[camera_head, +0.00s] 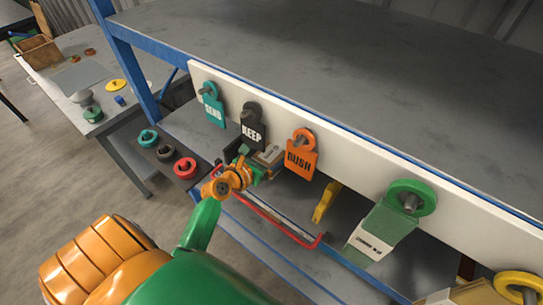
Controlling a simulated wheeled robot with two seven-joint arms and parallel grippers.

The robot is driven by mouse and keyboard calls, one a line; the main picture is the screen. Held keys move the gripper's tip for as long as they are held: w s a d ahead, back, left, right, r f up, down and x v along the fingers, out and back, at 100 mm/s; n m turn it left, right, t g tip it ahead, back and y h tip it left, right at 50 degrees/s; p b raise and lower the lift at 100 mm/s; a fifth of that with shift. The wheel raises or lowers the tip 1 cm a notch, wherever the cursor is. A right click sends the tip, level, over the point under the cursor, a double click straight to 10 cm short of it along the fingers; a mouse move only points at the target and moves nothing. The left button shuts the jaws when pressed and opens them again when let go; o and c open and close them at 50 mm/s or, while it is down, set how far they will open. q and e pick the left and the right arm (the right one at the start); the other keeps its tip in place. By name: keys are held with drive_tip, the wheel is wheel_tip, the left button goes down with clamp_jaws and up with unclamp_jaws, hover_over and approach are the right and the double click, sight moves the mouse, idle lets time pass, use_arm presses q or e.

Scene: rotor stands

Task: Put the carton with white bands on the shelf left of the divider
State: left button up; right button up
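No carton with clear white bands can be made out for certain. Pale and tan boxes (462,293) are cut off at the bottom right edge. A yellow upright piece (326,203) stands under the board; I cannot tell if it is the divider. My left gripper (265,160) is in front of the board, between the KEEP and RUSH tags. A small grey-brown shape shows at its fingers, too small to tell whether held. My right gripper is out of view.
A white board (360,144) crosses the shelf front with SEND (213,108), KEEP (252,131) and RUSH (301,160) tags on pegs. The grey upper shelf (330,70) is clear. A side table (82,75) stands left.

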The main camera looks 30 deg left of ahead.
use_arm(q)
drive_tip(key=shift+s+a+f, duration=0.1)
drive_tip(key=shift+a+f, duration=0.1)
drive_tip(key=shift+f, duration=0.6)
drive_tip(key=shift+d+f, duration=0.1)
drive_tip(key=shift+f, duration=0.2)
drive_tip(key=shift+f+b, duration=0.25)
drive_tip(key=shift+b, duration=0.1)
drive_tip(key=shift+f, duration=0.1)
drive_tip(key=o, duration=1.5)
drive_tip(key=shift+c, duration=0.2)
drive_tip(key=shift+s+r+p, duration=0.35)
drive_tip(key=shift+r+p, duration=0.1)
drive_tip(key=shift+r, duration=0.35)
drive_tip(key=v, duration=1.1)
drive_tip(key=shift+b, duration=0.45)
drive_tip(key=shift+s, duration=0.15)
